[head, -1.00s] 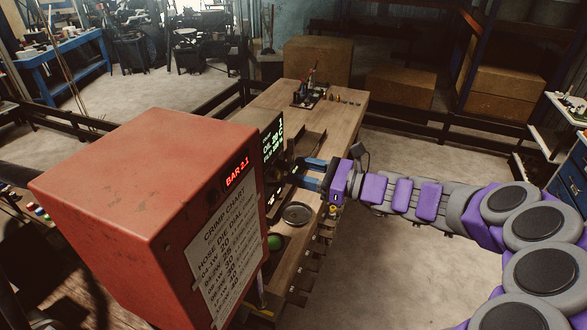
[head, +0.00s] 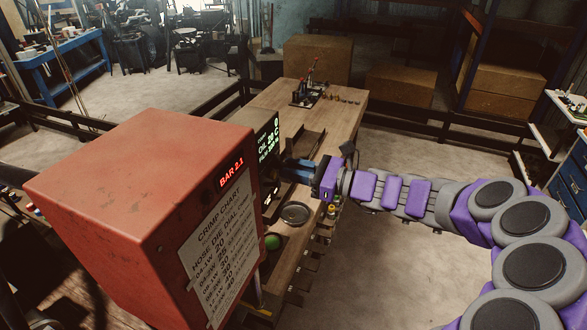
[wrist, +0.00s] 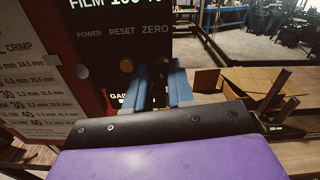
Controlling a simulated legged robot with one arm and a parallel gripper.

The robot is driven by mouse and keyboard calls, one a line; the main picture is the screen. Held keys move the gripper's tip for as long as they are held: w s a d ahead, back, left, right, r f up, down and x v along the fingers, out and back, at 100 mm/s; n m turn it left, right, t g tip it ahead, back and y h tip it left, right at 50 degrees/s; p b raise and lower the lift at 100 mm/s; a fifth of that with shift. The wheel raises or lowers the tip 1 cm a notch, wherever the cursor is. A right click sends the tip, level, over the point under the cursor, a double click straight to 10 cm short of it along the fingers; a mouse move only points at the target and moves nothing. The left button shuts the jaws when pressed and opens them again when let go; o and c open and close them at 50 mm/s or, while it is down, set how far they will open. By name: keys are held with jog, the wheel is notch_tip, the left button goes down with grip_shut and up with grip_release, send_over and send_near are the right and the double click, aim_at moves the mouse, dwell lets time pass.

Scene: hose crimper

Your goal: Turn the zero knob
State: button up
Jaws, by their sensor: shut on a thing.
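The red crimper (head: 130,200) has a dark control panel (wrist: 100,40) on its side, with labels reading POWER, RESET and ZERO in the wrist view. My gripper (wrist: 160,78), with blue fingers, is up against the panel just below the ZERO label. It is shut on the zero knob, which the fingers mostly hide. In the head view my gripper (head: 288,170) reaches the panel from the right, and the contact is hidden there.
A wooden bench (head: 330,120) runs behind the crimper, with small tools (head: 308,95) at its far end. A round dark dish (head: 295,214) and a green button (head: 272,242) lie below my gripper. Open floor (head: 400,270) lies to the right.

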jog(key=shift+d+r, duration=0.1)
grip_shut()
jog(key=shift+n+b, duration=0.3)
jog(key=shift+b, duration=0.05)
jog(key=shift+n+b, duration=2.8)
jog(key=shift+n, duration=0.8)
jog(key=shift+o, duration=2.1)
grip_release()
jog(key=o, duration=0.4)
jog(key=shift+d, duration=0.15)
